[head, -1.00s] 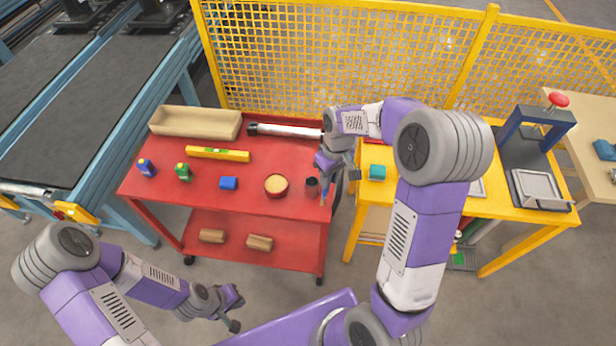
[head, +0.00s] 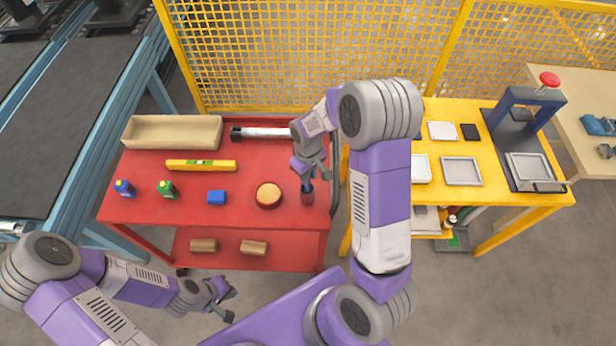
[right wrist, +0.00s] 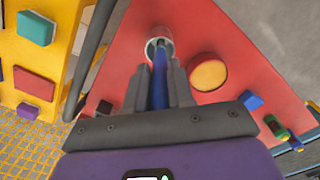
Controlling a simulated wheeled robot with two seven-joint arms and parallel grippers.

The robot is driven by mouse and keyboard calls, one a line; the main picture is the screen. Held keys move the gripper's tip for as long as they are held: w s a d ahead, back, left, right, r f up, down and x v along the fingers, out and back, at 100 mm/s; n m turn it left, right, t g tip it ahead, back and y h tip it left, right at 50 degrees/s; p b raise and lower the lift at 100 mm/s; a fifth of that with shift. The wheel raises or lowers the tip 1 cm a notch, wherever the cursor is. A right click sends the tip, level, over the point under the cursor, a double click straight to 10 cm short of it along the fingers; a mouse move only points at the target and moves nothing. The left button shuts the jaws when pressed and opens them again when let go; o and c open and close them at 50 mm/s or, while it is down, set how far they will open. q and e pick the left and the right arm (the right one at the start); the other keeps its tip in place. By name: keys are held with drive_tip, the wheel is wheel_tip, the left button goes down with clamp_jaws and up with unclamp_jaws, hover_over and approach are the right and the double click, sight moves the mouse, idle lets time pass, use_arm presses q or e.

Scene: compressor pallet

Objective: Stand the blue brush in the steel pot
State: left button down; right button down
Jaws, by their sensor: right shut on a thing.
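The blue brush (right wrist: 159,82) is between the closed fingers of my right gripper (right wrist: 158,88) in the right wrist view. In the head view my right gripper (head: 309,176) is above the steel pot (head: 307,198) near the right edge of the red cart, and the brush (head: 306,187) points down at it. In the right wrist view the brush's far end overlaps the opening of the pot (right wrist: 158,46); I cannot tell how deep it reaches. My left gripper (head: 222,300) is open and empty, low in front of the cart.
On the red cart (head: 150,206) stand a round tan-topped tub (head: 268,195) left of the pot, a blue block (head: 216,197), two small bottles, a yellow level (head: 201,165), a tray (head: 172,132) and a white tube. A yellow table (head: 440,202) stands right, behind a gap.

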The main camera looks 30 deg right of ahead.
drive_tip(key=shift+f, duration=0.75)
drive_tip(key=shift+w, duration=0.1)
drive_tip(key=shift+f, duration=0.15)
drive_tip(key=c, duration=1)
unclamp_jaws()
